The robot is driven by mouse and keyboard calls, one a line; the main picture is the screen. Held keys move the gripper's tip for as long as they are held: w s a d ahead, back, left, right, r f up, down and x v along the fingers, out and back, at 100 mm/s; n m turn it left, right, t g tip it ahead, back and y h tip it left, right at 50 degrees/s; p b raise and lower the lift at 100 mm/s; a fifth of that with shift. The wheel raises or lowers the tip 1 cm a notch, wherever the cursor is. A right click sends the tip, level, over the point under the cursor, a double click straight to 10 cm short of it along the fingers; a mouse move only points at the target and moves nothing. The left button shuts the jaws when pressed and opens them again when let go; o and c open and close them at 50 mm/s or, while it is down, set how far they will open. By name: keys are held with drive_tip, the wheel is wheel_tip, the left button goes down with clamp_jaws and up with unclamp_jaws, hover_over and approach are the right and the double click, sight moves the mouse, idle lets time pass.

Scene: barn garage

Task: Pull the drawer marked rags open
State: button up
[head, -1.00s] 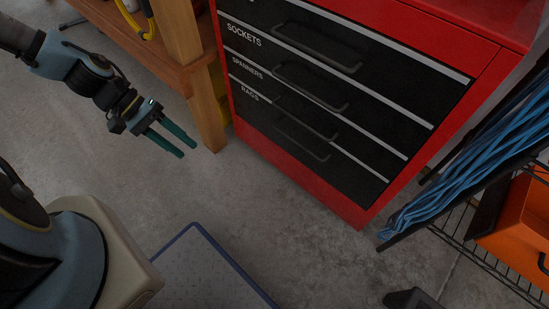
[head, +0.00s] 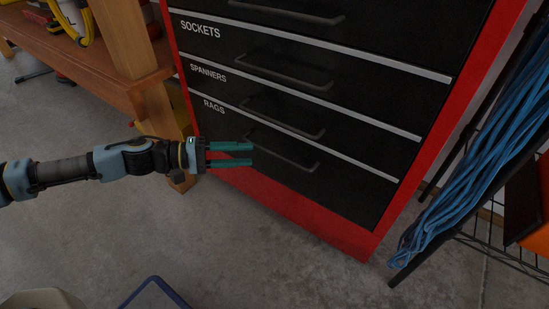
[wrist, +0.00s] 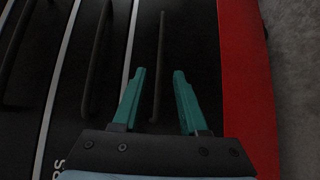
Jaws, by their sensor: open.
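The rags drawer (head: 330,185) is the lowest black drawer of a red cabinet, with a white RAGS label at its upper left. It is shut, its front in line with the others. Its dark bar handle (head: 290,157) runs across the front and also shows upright in the wrist view (wrist: 160,50). My gripper (head: 252,154) is open, its two teal fingers in front of the handle's left part. In the wrist view, the handle lies between the open fingers (wrist: 157,72) with a gap on both sides. I cannot tell how deep the fingers reach around it.
The spanners drawer (head: 350,142) and sockets drawer (head: 365,95) are shut above, their handles close over my gripper. A wooden bench leg (head: 130,40) stands left of the cabinet. Blue cable (head: 480,165) hangs at the right. The concrete floor (head: 230,250) in front is mostly clear.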

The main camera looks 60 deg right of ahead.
sight(271, 154)
drive_tip(key=b+x, duration=0.1)
drive_tip(key=x, duration=0.7)
drive_tip(key=shift+s, duration=0.15)
clamp_jaws()
drive_tip(key=shift+f, duration=0.1)
idle(1.0)
